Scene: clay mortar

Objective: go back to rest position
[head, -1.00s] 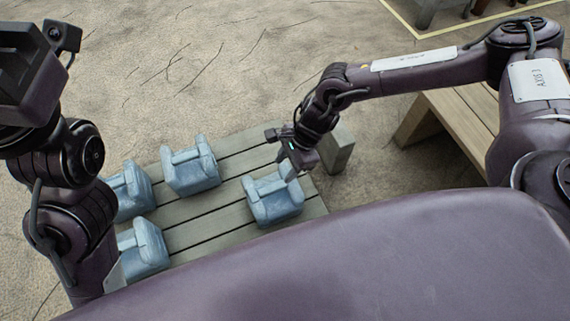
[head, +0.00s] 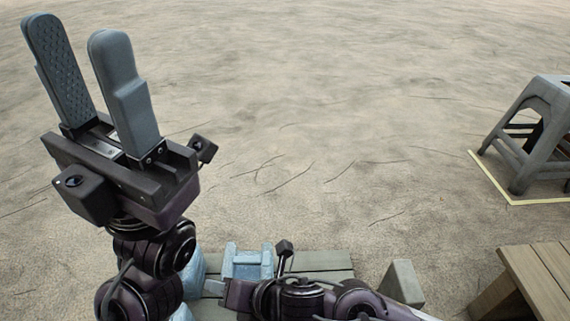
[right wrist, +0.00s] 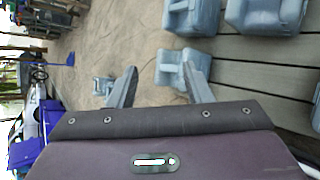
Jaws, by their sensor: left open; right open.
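My left gripper (head: 95,85) stands upright at the left of the head view. Its two grey fingers are apart with nothing between them. My right arm lies low along the bottom of the head view, over the slatted table. In the right wrist view my right gripper (right wrist: 160,85) is open, its fingers well apart and no object visibly held. A blue-grey block (right wrist: 171,70) shows beyond the finger on the right. In the head view a blue-grey block (head: 247,262) sits on the table beside my right arm, partly hidden.
The slatted table (head: 325,262) is mostly cut off below. More blue-grey blocks (right wrist: 192,17) stand on it in the right wrist view. A grey stool (head: 545,125) stands at right by yellow floor tape. A wooden bench (head: 545,270) is lower right. The sandy ground ahead is open.

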